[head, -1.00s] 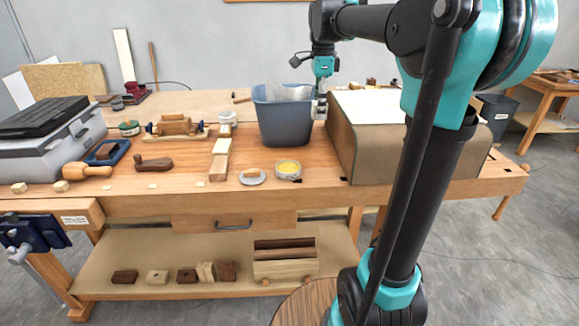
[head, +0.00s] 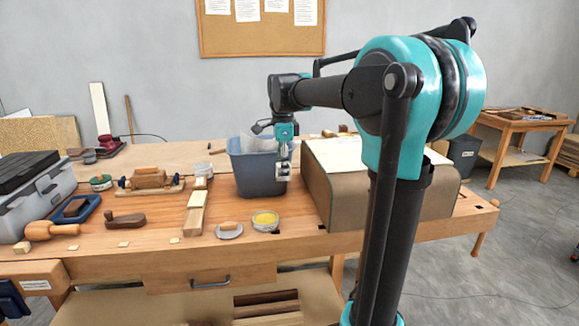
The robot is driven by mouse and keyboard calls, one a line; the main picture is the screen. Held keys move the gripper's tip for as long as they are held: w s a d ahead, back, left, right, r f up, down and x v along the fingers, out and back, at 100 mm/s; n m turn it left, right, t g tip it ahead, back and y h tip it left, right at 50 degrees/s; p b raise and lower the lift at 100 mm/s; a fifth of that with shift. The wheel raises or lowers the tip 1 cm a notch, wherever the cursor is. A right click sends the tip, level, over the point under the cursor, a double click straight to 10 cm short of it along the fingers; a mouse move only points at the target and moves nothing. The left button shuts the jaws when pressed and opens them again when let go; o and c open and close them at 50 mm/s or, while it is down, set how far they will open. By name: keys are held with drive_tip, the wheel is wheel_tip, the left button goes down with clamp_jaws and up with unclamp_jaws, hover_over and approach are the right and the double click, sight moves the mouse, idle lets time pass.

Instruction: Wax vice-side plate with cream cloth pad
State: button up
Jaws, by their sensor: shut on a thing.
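My gripper (head: 284,172) hangs fingers down at the right side of the blue-grey bin (head: 257,178), overlapping it in the picture. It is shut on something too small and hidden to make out. I cannot tell whether it touches the bin. A round tin of yellow wax (head: 265,218) stands open near the bench front. The wooden form (head: 150,179) stands on a board at the left. I cannot pick out the vice-side plate or the cream cloth pad for certain.
A large brown box (head: 352,200) stands right of the bin. The mallet (head: 48,230), blue-framed tool (head: 76,209) and grey case (head: 30,195) crowd the left. The blue vice (head: 12,303) shows at lower left.

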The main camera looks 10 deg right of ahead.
hover_over(266, 219)
wheel_tip(266, 219, down, 7)
drive_tip(key=shift+a+f, duration=0.1)
drive_tip(key=shift+f, duration=3.05)
drive_tip(key=shift+s+f, duration=0.1)
drive_tip(key=shift+f, duration=0.45)
wheel_tip(266, 219, up, 7)
idle(0.4)
idle(0.4)
